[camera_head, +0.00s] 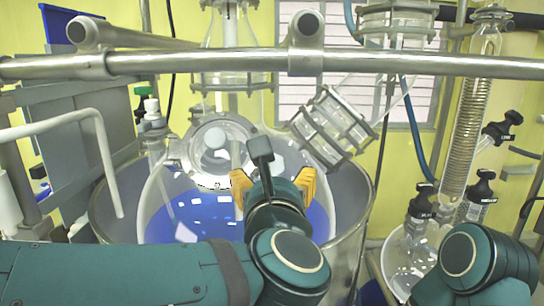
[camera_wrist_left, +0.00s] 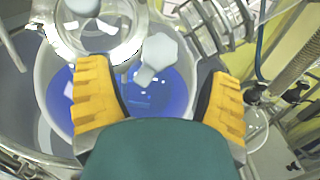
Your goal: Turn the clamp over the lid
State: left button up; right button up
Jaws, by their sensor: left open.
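The round glass lid (camera_head: 213,145) with a light knob sits on the glass vessel (camera_head: 150,205), which holds blue liquid. It also shows at the top left in the left wrist view (camera_wrist_left: 95,45). A grey clamp handle (camera_head: 260,150) with a flat head and a short stem stands to the right of the lid. It also shows in the left wrist view (camera_wrist_left: 158,50), ahead of and between the yellow fingers. My left gripper (camera_head: 273,187) is open, with a finger on either side of the handle's line. Contact cannot be told. My right gripper is outside the views.
A metal rail (camera_head: 420,63) crosses above the vessel. A tilted glass port (camera_head: 333,127) stands close to the right of my left gripper. A steel outer vessel (camera_head: 350,235) surrounds the glass.

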aim_at(273, 166)
pick_arm(q)
jog(key=w+p, duration=0.1)
jog(key=w, duration=0.7)
jog(key=shift+a, duration=0.1)
jog(key=c, duration=1.2)
